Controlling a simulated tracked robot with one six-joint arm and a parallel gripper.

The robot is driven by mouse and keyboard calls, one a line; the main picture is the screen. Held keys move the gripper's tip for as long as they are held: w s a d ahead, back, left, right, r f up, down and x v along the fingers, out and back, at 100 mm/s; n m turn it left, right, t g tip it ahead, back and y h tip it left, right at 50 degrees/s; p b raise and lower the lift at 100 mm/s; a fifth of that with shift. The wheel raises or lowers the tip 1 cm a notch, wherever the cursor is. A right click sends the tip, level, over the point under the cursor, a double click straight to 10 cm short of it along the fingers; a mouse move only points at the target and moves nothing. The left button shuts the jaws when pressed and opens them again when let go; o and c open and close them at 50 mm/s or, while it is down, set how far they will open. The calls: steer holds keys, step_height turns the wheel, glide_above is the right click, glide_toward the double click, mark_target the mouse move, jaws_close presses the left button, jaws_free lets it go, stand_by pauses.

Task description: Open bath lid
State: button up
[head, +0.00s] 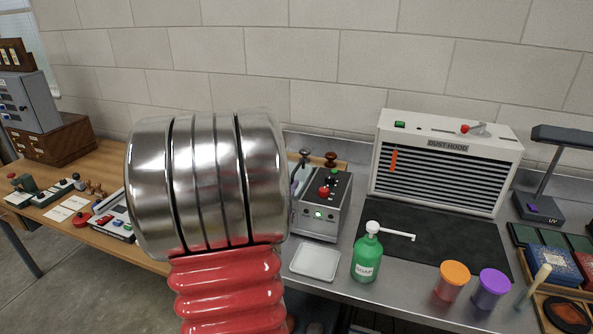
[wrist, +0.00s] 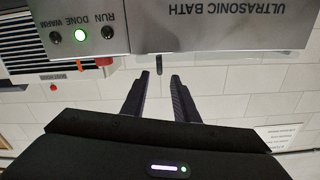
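The ultrasonic bath (head: 318,213) is a grey metal box on the bench, with a red knob and a lit green lamp on it. My metal and red arm covers its left part in the head view, and my gripper is hidden there. In the wrist view, which is upside down, the bath's labelled front (wrist: 222,26) fills the top, with the DONE lamp lit green. My gripper (wrist: 159,79) has its two dark fingers apart, with nothing seen held. A small dark stub (wrist: 159,62) shows at the bath's edge, between and just beyond the fingertips. I cannot tell whether it is the lid handle.
A green soap bottle (head: 367,258) and a white tray (head: 315,262) stand in front of the bath. The dust hood (head: 447,165) stands to the right over a dark mat. Orange (head: 452,281) and purple (head: 490,288) tubs stand near the front.

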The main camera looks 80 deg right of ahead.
mark_target(294, 173)
steer(key=d, duration=0.6)
steer(key=s+d, duration=0.1)
steer(key=d, duration=0.2)
steer(key=shift+c, duration=0.2)
steer(key=shift+w, duration=0.1)
jaws_close()
